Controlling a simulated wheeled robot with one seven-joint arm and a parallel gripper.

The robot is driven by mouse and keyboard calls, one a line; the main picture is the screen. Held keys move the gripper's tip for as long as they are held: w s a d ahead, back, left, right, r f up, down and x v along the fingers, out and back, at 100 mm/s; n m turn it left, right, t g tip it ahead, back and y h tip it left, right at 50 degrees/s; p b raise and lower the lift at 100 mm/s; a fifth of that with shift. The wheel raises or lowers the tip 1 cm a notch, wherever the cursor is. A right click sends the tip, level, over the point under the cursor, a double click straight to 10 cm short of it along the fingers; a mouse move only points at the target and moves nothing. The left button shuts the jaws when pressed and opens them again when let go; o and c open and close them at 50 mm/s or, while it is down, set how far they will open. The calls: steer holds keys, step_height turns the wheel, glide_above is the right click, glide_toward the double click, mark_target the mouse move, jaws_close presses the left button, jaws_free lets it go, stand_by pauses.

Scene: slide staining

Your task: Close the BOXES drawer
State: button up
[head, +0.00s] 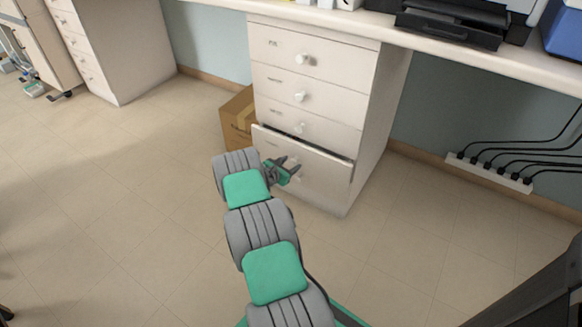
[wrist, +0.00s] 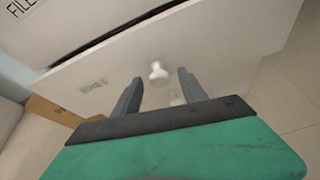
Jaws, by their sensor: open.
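The BOXES drawer (head: 325,177) is the bottom drawer of a white cabinet and stands a little way out, with a dark gap along its top edge. In the wrist view its white front (wrist: 225,65) carries a small label (wrist: 94,84) reading BOXES and a round white knob (wrist: 158,72). My gripper (head: 290,166) is in front of this drawer. In the wrist view my gripper (wrist: 159,80) is open, with one finger on each side of the knob and nothing between them that I can see held. Whether the fingertips touch the drawer front cannot be told.
Upper drawers (head: 310,95) of the cabinet look shut. A cardboard box (head: 237,117) stands on the floor at the cabinet's left. A power strip (head: 490,174) with black cables lies at the right wall. The tiled floor (head: 130,190) to the left is clear.

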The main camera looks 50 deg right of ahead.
steer(key=shift+d+f, duration=0.25)
steer(key=shift+d, duration=0.35)
steer(key=shift+c, duration=0.5)
steer(key=c, duration=0.9)
jaws_close()
